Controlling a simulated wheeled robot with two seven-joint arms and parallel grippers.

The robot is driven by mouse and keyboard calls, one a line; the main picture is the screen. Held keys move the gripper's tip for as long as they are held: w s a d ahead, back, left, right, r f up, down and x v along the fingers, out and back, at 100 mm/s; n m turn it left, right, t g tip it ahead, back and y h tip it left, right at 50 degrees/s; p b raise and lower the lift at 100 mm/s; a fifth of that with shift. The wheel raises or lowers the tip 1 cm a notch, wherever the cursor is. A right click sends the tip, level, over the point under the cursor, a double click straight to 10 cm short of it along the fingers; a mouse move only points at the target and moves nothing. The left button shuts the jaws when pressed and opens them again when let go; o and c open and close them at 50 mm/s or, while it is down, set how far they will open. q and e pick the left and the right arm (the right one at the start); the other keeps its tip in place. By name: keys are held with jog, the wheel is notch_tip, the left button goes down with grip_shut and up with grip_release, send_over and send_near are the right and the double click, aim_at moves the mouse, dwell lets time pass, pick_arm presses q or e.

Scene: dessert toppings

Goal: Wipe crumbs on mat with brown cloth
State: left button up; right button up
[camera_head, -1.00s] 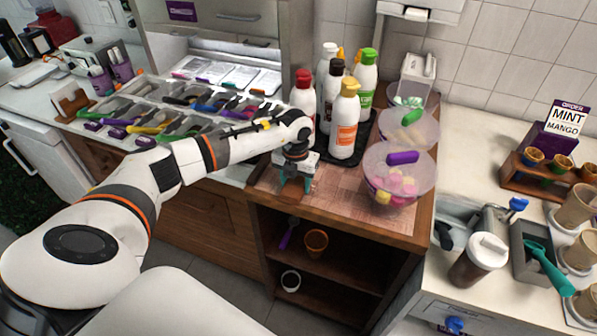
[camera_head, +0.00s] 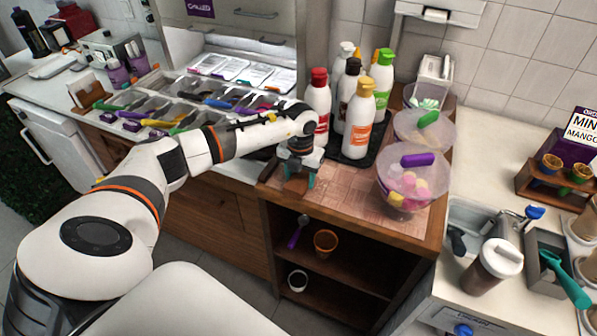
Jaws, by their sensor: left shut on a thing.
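The pinkish checked mat (camera_head: 362,202) lies on the wooden counter, in front of the bottles. My left gripper (camera_head: 298,184) points down at the mat's left end, near the counter's front left corner. It is shut on the brown cloth (camera_head: 296,186), of which only a small brown patch shows between the teal fingertips. The cloth is low, at or close to the mat; I cannot tell whether it touches. Crumbs are too small to make out. My right gripper is not in view.
Several sauce bottles (camera_head: 357,125) stand on a black tray behind the mat. A clear bowl of colored pieces with a purple-handled scoop (camera_head: 408,188) stands at the mat's right end, another bowl (camera_head: 425,132) behind it. Topping bins (camera_head: 190,108) lie left. The mat's middle is clear.

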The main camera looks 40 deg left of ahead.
pick_arm(q)
jog(key=shift+w+a+b, duration=0.15)
jog(key=shift+w+b, duration=0.35)
jog(key=shift+w, duration=0.35)
jog(key=shift+w+a+f+b, duration=0.1)
jog(key=shift+w+a+b, duration=0.05)
jog(key=shift+w+b, duration=0.4)
jog(key=shift+w+a+f+b, duration=0.1)
jog(key=shift+w+b, duration=0.35)
jog(key=shift+w, duration=0.1)
jog(key=shift+w+a+r+b, duration=0.2)
jog(key=shift+w+b, duration=0.2)
jog(key=shift+w, duration=0.2)
jog(key=w+b, duration=0.2)
jog(key=shift+w+a+f+b, duration=0.1)
jog(key=shift+a+f+b, duration=0.1)
jog(key=shift+a+b, duration=0.1)
jog(key=shift+w+b, duration=0.35)
jog(key=shift+r, duration=0.35)
jog(key=shift+w+a, duration=0.1)
